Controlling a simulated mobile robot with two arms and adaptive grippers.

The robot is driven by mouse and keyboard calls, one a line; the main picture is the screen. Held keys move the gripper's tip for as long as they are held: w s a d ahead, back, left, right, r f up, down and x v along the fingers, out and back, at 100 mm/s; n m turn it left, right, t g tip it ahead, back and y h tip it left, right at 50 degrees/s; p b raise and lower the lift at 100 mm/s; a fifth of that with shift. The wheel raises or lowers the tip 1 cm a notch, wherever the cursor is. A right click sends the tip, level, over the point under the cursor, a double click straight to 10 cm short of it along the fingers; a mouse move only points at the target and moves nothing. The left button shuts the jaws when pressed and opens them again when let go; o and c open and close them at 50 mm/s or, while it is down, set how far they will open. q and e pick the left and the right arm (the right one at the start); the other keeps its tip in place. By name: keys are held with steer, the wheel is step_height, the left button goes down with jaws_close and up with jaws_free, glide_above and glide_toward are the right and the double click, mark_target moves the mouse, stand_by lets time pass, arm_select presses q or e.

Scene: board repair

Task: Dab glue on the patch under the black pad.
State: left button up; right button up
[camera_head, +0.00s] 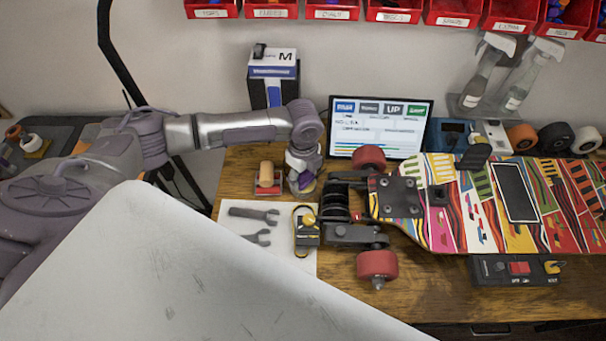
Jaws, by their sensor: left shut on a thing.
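The long, brightly patterned board (464,222) lies across the right half of the wooden bench, with red wheels at its left end. A black rectangular pad (515,192) with a pale edge lies on the board. No patch shows, and I cannot see beneath the pad. My left gripper (304,184) points down over the bench, left of the board and well away from the pad. It is shut on a small purple thing, mostly hidden by the fingers; I cannot tell whether this is the glue. My right gripper is not in view.
Left of the board are a small wood-topped block in a red holder (267,180) and a white sheet (240,232) with wrenches. A switch box (517,269) sits at the front. Spray bottles (487,68) and loose wheels stand behind.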

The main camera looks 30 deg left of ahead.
arm_select(q)
steer(key=shift+s+f+p, duration=0.1)
steer(key=shift+p, duration=0.2)
stand_by(1.3)
step_height(320, 180, up, 7)
steer(key=p, duration=0.7)
steer(key=shift+p, duration=0.4)
stand_by(0.5)
